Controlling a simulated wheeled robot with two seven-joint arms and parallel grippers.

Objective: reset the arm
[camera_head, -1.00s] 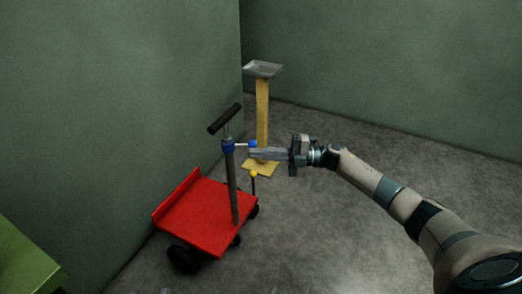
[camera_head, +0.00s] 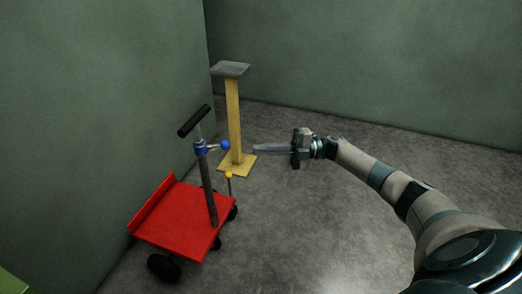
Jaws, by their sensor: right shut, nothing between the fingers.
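My right arm (camera_head: 400,193) comes in from the lower right. My right gripper (camera_head: 258,151) is shut and empty, its fingers pointing left. In the picture it sits to the right of the blue knob (camera_head: 225,145) on the cart's post, with a gap between them. The red cart (camera_head: 175,222) stands at the left with a grey post (camera_head: 207,185) and a black T-handle (camera_head: 194,120). My left gripper is not in view.
A yellow stand (camera_head: 234,120) with a grey top plate (camera_head: 230,69) stands in the corner behind the cart. A yellow-tipped pin (camera_head: 229,176) rises at the cart's right side. Green walls close off the left and back. The grey floor (camera_head: 310,230) is clear below my arm.

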